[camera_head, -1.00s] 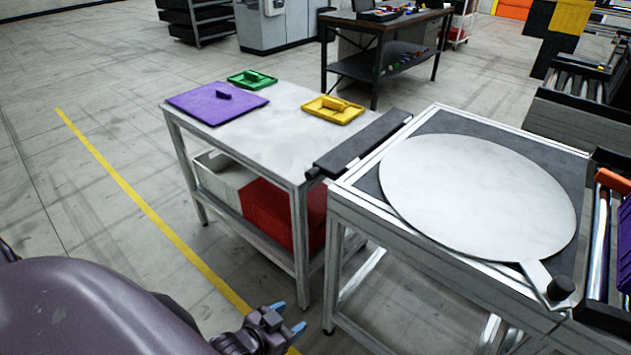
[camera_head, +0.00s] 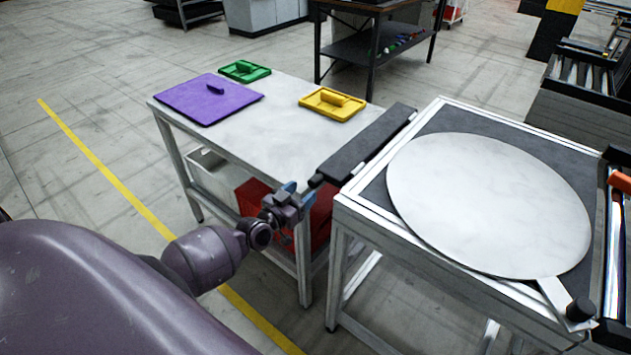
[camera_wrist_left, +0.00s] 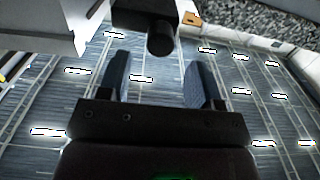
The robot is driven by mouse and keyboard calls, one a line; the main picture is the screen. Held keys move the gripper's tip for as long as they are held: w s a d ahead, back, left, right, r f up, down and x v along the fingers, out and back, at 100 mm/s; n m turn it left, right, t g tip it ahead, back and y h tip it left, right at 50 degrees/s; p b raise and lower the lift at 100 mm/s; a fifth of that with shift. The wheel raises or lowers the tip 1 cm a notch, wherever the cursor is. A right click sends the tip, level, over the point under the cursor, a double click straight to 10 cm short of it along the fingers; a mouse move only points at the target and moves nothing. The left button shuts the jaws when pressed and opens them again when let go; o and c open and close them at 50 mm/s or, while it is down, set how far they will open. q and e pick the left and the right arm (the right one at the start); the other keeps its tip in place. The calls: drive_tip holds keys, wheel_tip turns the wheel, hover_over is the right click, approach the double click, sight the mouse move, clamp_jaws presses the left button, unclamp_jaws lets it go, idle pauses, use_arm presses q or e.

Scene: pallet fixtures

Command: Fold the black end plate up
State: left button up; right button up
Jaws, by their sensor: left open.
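The black end plate (camera_head: 365,146) is a long dark bar along the left edge of the turntable table. It lies folded out, roughly flat, in the gap beside the white side table. A short round knob (camera_head: 316,181) sticks out of its near end. My left gripper (camera_head: 300,193) is open and empty, just short of the knob and a little below it. In the left wrist view the plate (camera_wrist_left: 145,12) is at the top, and the knob (camera_wrist_left: 160,42) shows beyond the two open fingers (camera_wrist_left: 155,66), apart from them. My right gripper is out of view.
The side table (camera_head: 262,140) carries a purple plate (camera_head: 207,100), a green tray (camera_head: 245,71) and a yellow tray (camera_head: 332,104). A red bin (camera_head: 255,197) sits on its lower shelf. A large pale disc (camera_head: 490,205) covers the turntable table (camera_head: 440,248). Floor at left is clear.

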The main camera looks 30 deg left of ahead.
sight(311, 184)
use_arm(q)
drive_tip(key=w, duration=0.6)
drive_tip(key=shift+w+d+b, duration=0.25)
drive_tip(key=shift+b, duration=0.1)
clamp_jaws()
